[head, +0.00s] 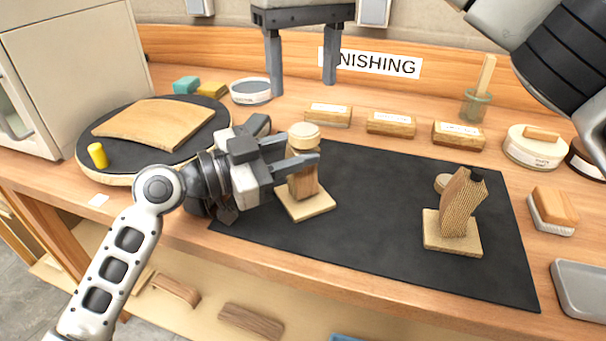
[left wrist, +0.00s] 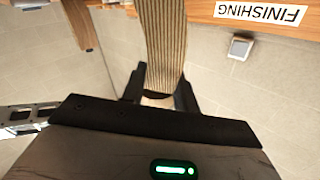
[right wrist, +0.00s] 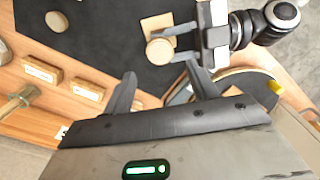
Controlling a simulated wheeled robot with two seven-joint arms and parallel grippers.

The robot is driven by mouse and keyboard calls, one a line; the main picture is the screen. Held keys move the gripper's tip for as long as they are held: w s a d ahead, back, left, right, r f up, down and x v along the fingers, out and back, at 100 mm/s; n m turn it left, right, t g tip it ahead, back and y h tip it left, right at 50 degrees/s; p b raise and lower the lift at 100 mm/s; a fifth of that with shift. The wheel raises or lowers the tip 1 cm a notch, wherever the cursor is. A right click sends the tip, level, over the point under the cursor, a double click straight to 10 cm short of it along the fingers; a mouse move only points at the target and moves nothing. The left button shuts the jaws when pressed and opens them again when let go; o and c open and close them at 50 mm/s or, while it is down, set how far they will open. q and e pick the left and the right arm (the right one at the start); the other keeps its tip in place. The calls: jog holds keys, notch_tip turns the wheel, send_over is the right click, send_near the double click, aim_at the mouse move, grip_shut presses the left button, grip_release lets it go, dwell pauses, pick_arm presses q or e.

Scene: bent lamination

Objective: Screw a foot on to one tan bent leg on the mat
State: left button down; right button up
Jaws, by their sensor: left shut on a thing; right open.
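A tan bent leg (head: 303,185) stands upright on a square wooden base (head: 307,207) at the left of the black mat (head: 370,215). A pale round foot (head: 304,133) sits on its top; how far it is threaded cannot be told. My left gripper (head: 305,164) is shut on this leg just below the foot; the leg's striped edge fills the jaws in the left wrist view (left wrist: 163,45). My right gripper (head: 302,88) is open and empty, above and behind the foot. The foot also shows in the right wrist view (right wrist: 160,51). A second striped leg (head: 459,207) with a dark stud stands on the right.
Another round piece (head: 442,182) is behind the second leg. Labelled wooden blocks (head: 390,122) line the mat's back edge. A glass jar (head: 476,104) with a brush is behind. A round black stand (head: 200,150) holds a curved panel (head: 160,122). A grey tray (head: 582,290) is right.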

aim_at(304, 130)
notch_tip(304, 130, down, 8)
jog(key=shift+r, duration=0.15)
dwell(0.4)
jog(key=c, duration=1)
jog(key=shift+m, duration=1.7)
jog(key=o, duration=1.1)
jog(key=shift+r, duration=2.3)
